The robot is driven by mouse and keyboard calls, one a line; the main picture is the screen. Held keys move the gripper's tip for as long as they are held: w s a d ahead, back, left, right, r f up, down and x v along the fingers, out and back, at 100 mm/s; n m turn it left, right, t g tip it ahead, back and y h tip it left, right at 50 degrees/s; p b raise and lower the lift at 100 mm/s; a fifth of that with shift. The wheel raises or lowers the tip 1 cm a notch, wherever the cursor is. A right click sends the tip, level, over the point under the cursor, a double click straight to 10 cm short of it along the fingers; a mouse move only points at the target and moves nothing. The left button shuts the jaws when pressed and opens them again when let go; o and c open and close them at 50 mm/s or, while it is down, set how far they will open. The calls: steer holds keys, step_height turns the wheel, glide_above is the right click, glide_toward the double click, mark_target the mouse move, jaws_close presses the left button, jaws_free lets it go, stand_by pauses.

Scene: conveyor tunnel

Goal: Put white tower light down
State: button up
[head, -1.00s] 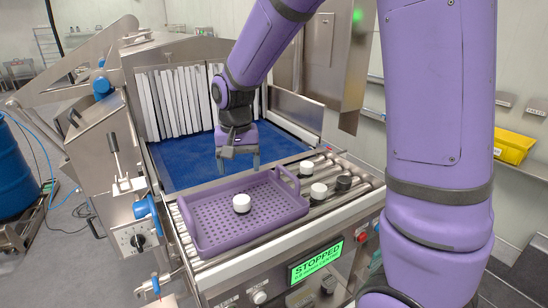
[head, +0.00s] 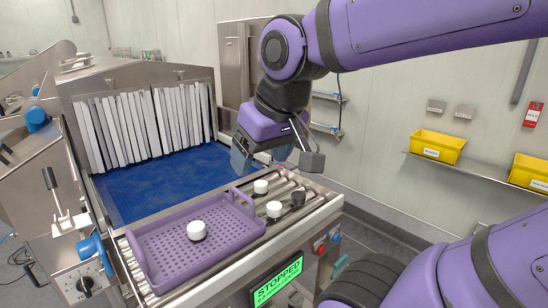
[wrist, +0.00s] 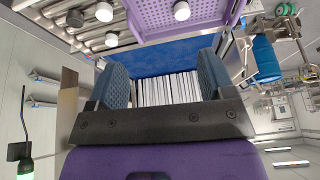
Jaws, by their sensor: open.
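Three short round pieces with white tops and dark bases show, and I cannot tell which is the named white tower light. One (head: 196,230) stands upright in the purple perforated tray (head: 150,262). Two more, a rear one (head: 260,186) and a front one (head: 274,209), stand on the rollers right of the tray. My gripper (head: 277,160) is open and empty, raised above the rear part of the rollers. In the wrist view its two fingers (wrist: 163,75) are spread with nothing between them; the tray piece (wrist: 181,11) shows beyond.
A black round piece (head: 298,198) stands beside the white ones on the rollers. Behind the tray lie a blue belt (head: 165,185) and a white strip curtain (head: 145,125). A green display (head: 278,283) reads STOPPED. Yellow bins (head: 437,146) sit on a wall shelf at right.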

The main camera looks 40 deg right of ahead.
steer(key=s, duration=0.2)
steer(key=shift+s+d+n, duration=0.15)
steer(key=shift+s+n, duration=0.15)
steer(key=shift+s, duration=0.1)
